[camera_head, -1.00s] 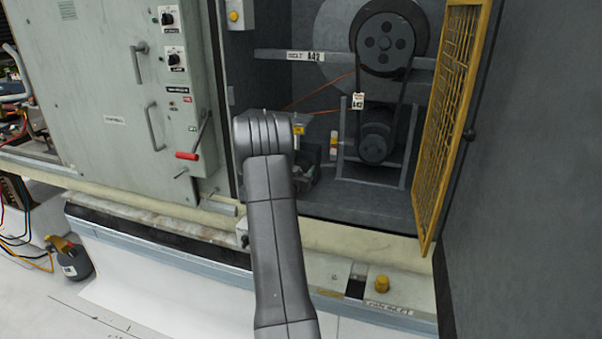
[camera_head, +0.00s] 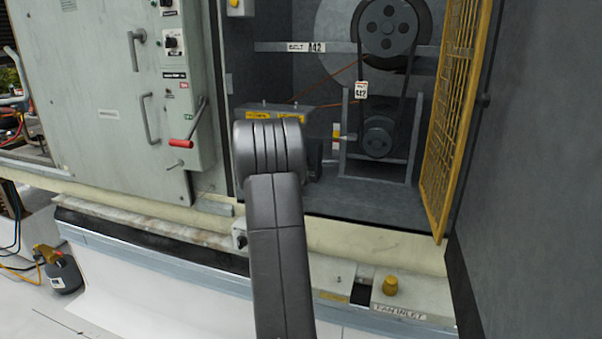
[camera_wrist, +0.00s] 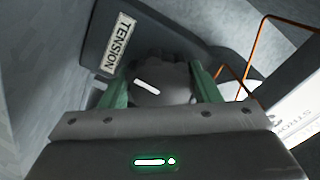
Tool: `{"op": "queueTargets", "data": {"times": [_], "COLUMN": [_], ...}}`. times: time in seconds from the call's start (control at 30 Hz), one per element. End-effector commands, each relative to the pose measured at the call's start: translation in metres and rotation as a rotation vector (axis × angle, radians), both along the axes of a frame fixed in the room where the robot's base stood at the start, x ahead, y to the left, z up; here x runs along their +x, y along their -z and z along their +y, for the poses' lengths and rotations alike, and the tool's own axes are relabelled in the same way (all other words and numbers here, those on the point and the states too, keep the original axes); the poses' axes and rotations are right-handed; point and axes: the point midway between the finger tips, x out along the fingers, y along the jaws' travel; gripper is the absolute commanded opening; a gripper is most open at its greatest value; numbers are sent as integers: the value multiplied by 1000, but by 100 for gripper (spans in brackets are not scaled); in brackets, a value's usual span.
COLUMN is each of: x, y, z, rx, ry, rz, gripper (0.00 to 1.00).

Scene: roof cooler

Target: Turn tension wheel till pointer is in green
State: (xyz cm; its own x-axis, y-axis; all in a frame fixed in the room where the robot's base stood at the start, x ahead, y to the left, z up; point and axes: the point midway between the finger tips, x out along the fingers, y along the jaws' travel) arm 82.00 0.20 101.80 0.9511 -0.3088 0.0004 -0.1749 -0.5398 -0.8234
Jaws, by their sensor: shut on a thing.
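The tension wheel (camera_wrist: 165,73) is a dark, lobed knob with a white mark, in the wrist view. A plate lettered TENSION (camera_wrist: 119,43) is beside it at upper left. My gripper (camera_wrist: 161,88) has its two green fingers on either side of the wheel and is shut on it. In the head view my arm hides the gripper and the wheel. A small upright strip with coloured bands (camera_head: 336,137) stands left of the lower pulley (camera_head: 378,138). It is too small to tell where a pointer stands on it.
A belt (camera_head: 409,90) joins the upper pulley (camera_head: 390,27) and lower pulley. A yellow mesh door (camera_head: 455,120) stands open at the right. A grey cabinet with a red-handled lever (camera_head: 181,143) is at left. An orange cord (camera_wrist: 255,52) runs near the gripper.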

Motion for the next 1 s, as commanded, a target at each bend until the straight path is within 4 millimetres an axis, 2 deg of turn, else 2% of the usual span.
{"op": "queueTargets", "data": {"times": [0.03,0.6,1.0], "x": [0,0,0], "y": [4,2,0], "z": [0,0,0], "rx": [43,557,838], "ry": [1,1,2], "rz": [-16,-182,-271], "gripper": [33,33,33]}}
